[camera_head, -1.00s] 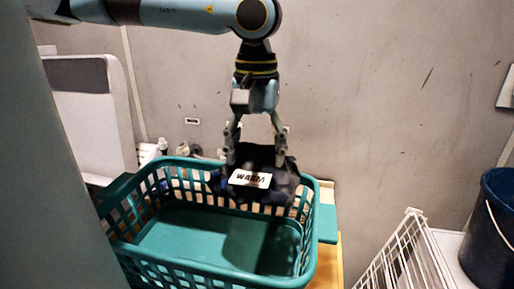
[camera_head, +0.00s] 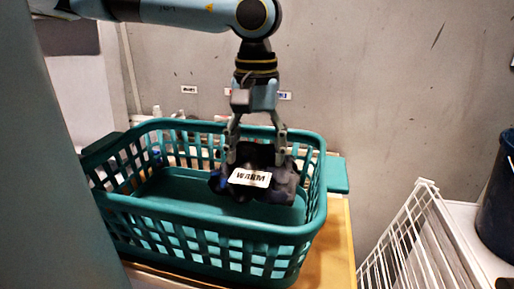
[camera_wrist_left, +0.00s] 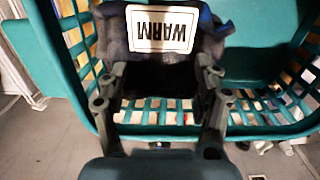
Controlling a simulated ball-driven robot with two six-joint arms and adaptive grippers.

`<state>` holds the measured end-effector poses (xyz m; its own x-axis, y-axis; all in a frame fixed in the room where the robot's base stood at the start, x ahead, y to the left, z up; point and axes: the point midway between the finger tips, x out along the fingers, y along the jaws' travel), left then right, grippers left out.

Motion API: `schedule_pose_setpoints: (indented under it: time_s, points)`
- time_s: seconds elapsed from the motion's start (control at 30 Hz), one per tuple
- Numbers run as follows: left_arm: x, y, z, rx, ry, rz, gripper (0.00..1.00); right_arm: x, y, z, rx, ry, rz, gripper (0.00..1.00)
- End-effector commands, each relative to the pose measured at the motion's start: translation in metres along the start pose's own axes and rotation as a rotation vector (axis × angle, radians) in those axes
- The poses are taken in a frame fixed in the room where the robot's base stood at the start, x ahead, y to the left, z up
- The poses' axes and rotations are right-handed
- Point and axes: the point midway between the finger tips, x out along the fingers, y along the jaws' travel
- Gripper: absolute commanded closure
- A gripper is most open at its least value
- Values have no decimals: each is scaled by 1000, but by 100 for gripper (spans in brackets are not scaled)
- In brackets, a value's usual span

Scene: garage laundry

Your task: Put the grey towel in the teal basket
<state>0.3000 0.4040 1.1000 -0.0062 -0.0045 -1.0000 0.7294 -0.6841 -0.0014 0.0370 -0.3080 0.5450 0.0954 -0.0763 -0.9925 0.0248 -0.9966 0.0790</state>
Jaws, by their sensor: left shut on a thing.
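A dark, near-black and navy cloth bundle (camera_head: 285,184) carries a white label reading "WARM". It looks darker than grey, and I see no other towel. My left gripper (camera_head: 256,155) points down and is shut on this bundle, a finger on each side. The bundle is within the outline of the teal basket (camera_head: 225,228), toward its right end. I cannot tell whether it touches the basket floor. In the left wrist view the bundle (camera_wrist_left: 130,45) sits between the fingers, with slotted basket wall around it. My right gripper is not in view.
The basket stands on a yellowish wooden surface (camera_head: 338,250). A white wire rack (camera_head: 405,240) and a dark bucket (camera_head: 496,205) are at the right. Small items stand behind the basket against the grey wall (camera_head: 390,90). The basket's left part is clear.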

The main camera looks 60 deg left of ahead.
Motion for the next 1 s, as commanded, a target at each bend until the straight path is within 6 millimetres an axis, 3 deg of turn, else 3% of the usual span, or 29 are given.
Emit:
schedule_pose_setpoints:
  time_s: [0.03, 0.53, 1.0]
  points:
    - [10, 0, 0, 0, 0, -1, 92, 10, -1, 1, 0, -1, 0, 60]
    - [63, 0, 0, 0, 0, -1, 92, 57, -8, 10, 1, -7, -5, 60]
    - [71, 0, -1, 0, 1, 0, 92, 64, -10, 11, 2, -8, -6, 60]
